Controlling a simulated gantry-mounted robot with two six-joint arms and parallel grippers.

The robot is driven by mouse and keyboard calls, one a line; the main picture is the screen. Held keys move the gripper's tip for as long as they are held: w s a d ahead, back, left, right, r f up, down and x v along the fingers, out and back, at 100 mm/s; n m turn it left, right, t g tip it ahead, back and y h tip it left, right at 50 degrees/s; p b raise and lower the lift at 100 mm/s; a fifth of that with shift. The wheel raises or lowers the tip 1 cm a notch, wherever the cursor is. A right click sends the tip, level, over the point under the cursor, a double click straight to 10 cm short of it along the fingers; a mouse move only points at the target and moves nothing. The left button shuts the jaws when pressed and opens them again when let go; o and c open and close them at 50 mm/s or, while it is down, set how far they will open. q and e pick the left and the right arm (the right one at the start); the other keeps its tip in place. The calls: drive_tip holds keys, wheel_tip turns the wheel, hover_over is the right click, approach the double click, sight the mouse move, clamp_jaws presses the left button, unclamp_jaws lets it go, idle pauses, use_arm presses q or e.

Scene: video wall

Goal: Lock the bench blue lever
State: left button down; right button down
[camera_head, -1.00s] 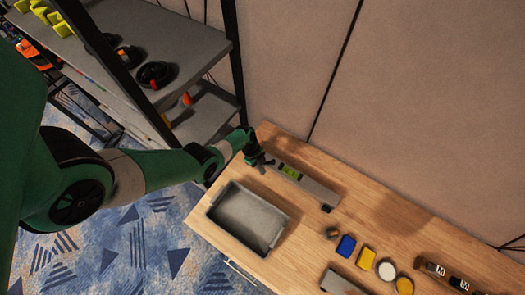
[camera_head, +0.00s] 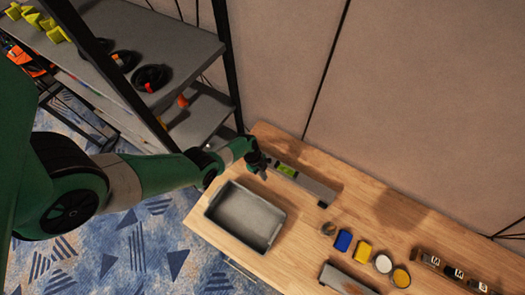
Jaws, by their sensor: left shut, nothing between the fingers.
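My left gripper (camera_head: 263,174) is over the wooden bench (camera_head: 400,221), at the left end of a grey bar with a green window (camera_head: 288,171). Its fingers look shut with nothing held; I cannot tell whether they touch the bar. A small blue piece (camera_head: 343,241) lies on the bench to the right of the grey tray, apart from the gripper. I cannot tell whether it is a lever; no other blue lever shows clearly. My right gripper is not in view.
The grey tray (camera_head: 209,211) is empty, just below my gripper. A yellow piece (camera_head: 362,251), a white round piece (camera_head: 383,264) and a yellow round piece (camera_head: 401,277) lie to the right. A dark-framed shelf (camera_head: 160,33) stands behind my arm; a wall backs the bench.

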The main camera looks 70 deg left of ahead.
use_arm(q)
drive_tip(key=w+p+v, duration=0.1)
drive_tip(key=p+v, duration=0.4)
drive_tip(key=v, duration=0.4)
drive_tip(key=shift+w+a+r, duration=0.3)
drive_tip(key=shift+w+r, duration=0.15)
drive_tip(key=shift+r, duration=0.05)
